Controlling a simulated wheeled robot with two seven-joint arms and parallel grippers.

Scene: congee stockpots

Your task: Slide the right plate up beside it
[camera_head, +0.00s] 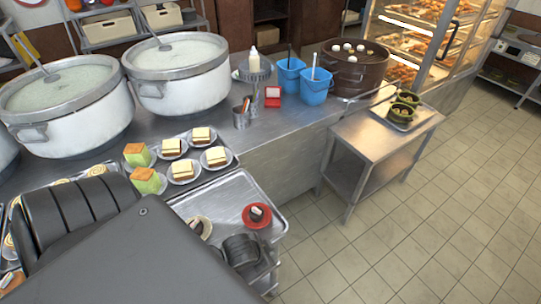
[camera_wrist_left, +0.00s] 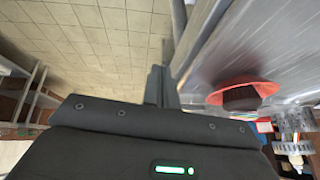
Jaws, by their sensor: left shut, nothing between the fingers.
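A round red plate (camera_head: 257,215) bearing a small dark piece of cake with a pale top lies on the metal tray (camera_head: 228,188) at the front edge of the counter. A pale plate (camera_head: 206,226) with a dark cake piece is to its left, partly hidden by my left arm. My left gripper (camera_head: 268,247) is low at the tray's right side, just in front of the red plate. In the left wrist view, its fingers (camera_wrist_left: 160,75) are shut and empty, with the red plate (camera_wrist_left: 245,90) to their right and a gap between. My right gripper is not in view.
Several plates with cake squares (camera_head: 214,156) stand on a tray behind. Two large white pots (camera_head: 180,78) are at the back left. A steel side table (camera_head: 378,138) stands right. The tray is bare behind the red plate.

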